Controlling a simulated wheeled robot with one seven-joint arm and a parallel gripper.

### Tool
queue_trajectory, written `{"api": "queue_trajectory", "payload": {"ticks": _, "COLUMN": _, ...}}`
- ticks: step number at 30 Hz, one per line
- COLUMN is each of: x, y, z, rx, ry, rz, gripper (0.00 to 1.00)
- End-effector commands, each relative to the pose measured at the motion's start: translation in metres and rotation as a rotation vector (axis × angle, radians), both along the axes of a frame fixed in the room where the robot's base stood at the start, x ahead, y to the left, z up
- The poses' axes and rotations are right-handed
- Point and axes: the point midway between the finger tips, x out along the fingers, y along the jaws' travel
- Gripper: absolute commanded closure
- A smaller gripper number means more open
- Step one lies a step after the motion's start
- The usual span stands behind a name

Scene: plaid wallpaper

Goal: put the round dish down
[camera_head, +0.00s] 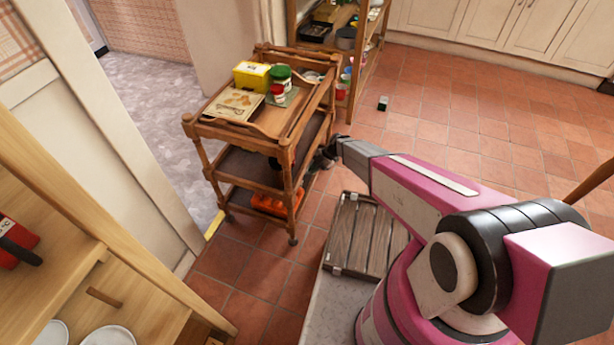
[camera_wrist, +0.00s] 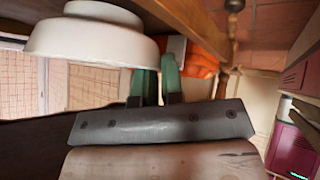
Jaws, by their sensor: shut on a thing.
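The white round dish (camera_wrist: 88,38) is in the upper left of the wrist view, large and close. My gripper (camera_wrist: 158,82) has its green fingers close together at the dish's right edge and is shut on it. In the head view, my gripper (camera_head: 326,157) is at the right side of the wooden trolley (camera_head: 272,139), around the height of its middle shelf. I cannot make out the held dish there. Whether the dish touches a shelf cannot be told.
The trolley's top holds a yellow box (camera_head: 252,76), a green-lidded jar (camera_head: 280,74) and a flat board (camera_head: 234,104). An orange object (camera_head: 276,204) lies on its bottom shelf; orange also shows in the wrist view (camera_wrist: 198,60). A shelf unit (camera_head: 362,68) stands behind. Tiled floor to the right is mostly clear.

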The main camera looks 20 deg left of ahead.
Motion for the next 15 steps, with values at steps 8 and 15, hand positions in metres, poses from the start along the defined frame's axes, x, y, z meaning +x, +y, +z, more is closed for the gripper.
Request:
{"api": "queue_trajectory", "payload": {"ticks": 8, "x": -0.021, "y": 0.024, "z": -0.023, "rx": -0.001, "ry": 0.001, "rz": 0.002, "gripper": 1.00}}
{"api": "queue_trajectory", "payload": {"ticks": 15, "x": -0.023, "y": 0.025, "z": -0.025, "rx": -0.001, "ry": 0.000, "rz": 0.001, "gripper": 1.00}}
